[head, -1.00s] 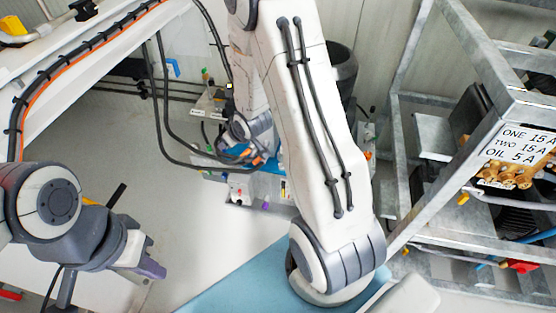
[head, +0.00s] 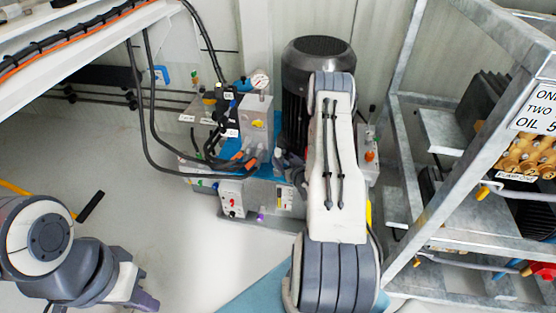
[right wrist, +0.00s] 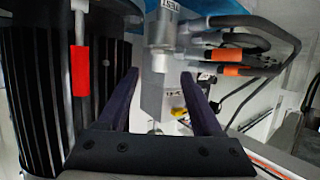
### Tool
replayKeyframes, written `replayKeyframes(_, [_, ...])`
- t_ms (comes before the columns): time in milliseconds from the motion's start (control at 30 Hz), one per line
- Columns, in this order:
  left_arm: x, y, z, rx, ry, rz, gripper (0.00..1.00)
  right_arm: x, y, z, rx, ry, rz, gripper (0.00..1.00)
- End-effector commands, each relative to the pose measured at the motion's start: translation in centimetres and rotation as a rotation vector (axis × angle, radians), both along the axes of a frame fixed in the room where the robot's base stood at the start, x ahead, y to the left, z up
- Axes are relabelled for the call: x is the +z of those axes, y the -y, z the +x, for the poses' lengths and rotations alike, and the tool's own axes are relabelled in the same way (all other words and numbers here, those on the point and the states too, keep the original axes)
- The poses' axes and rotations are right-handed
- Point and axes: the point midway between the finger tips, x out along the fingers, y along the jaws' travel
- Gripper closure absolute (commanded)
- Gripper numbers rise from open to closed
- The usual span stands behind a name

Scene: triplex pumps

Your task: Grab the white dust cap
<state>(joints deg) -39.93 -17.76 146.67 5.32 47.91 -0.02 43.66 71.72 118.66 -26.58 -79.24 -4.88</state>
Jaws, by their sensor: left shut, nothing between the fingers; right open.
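I cannot pick out the white dust cap with certainty in either view. My right gripper (right wrist: 158,74) is open, its two dark fingers apart with nothing held between them. A grey metal block (right wrist: 157,85) of the pump unit shows beyond and between the fingers. In the head view my right arm hides the right gripper and part of the pump unit (head: 257,130). My left gripper (head: 144,300) is shut and empty at the lower left, over the pale floor and well away from the unit.
A black ribbed motor (right wrist: 32,90) stands close to the left finger. Black hoses (right wrist: 262,30) with orange bands lie at the upper right. In the head view a metal frame (head: 438,190) with brass pump parts (head: 525,155) stands on the right. The floor left of the unit is clear.

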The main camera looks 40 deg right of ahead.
Motion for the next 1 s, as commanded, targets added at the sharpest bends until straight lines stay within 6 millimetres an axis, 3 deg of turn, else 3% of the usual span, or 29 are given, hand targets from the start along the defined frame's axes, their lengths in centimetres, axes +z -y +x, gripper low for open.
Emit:
replayKeyframes(300, [-1.4,0.0,0.0,0.000,0.000,0.000,1.00,-1.1,1.1,4.1,0.002,0.001,-0.002,0.33])
replayKeyframes(633, [-1.4,0.0,0.0,0.000,0.000,0.000,1.00,-1.2,1.4,4.8,0.000,-0.001,-0.001,0.33])
replayKeyframes(667, [-1.4,0.0,0.0,0.000,0.000,0.000,1.00,-1.2,1.4,4.8,0.000,-0.001,-0.001,0.41])
replayKeyframes(800, [-1.4,0.0,0.0,0.000,0.000,0.000,1.00,-1.2,1.3,4.8,0.000,-0.001,-0.001,0.94])
replayKeyframes(833, [-1.4,0.0,0.0,0.000,0.000,0.000,1.00,-1.2,1.3,4.8,0.000,-0.001,-0.001,1.00])
replayKeyframes(1000, [-1.4,0.0,0.0,0.000,0.000,0.000,1.00,-1.2,1.3,4.8,0.000,-0.001,-0.001,1.00])
